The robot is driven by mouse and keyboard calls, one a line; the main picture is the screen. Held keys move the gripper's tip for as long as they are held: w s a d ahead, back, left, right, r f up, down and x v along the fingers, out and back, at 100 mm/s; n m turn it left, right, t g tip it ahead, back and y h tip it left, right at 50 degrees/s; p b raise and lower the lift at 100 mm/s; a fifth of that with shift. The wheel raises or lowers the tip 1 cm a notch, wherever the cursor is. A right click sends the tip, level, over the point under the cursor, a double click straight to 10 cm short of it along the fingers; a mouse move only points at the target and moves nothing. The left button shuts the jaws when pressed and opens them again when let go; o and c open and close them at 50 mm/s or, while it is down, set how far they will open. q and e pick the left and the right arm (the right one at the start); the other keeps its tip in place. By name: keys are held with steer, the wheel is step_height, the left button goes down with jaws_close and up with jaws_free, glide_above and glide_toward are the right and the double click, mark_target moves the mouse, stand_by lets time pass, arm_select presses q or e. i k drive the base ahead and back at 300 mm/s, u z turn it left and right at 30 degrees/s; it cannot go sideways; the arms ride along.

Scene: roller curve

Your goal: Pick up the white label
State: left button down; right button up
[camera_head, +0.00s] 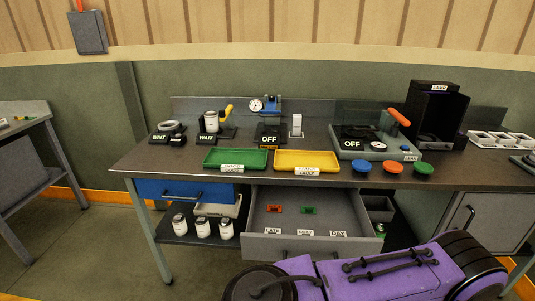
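Three small white labels with black lettering lie in a row near the front of an open grey drawer (255,215): a left one (272,231), a middle one (305,232) and a right one (338,233) that seems to read DAY. A white upright piece (297,124) stands on the workbench behind the yellow tray. White name strips also show on the green tray (207,164) and the yellow tray (340,168). I cannot tell which of these is the white label. Neither of my grippers shows in the view.
A red tag (274,209) and a green tag (309,210) lie in the drawer. On the workbench (150,162) stand a gauge (256,105), a black box (436,112) and blue, orange and green buttons (393,167). Several white cans (202,227) stand on the shelf below.

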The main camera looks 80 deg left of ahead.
mark_target(300, 232)
steer(key=u, duration=2.45)
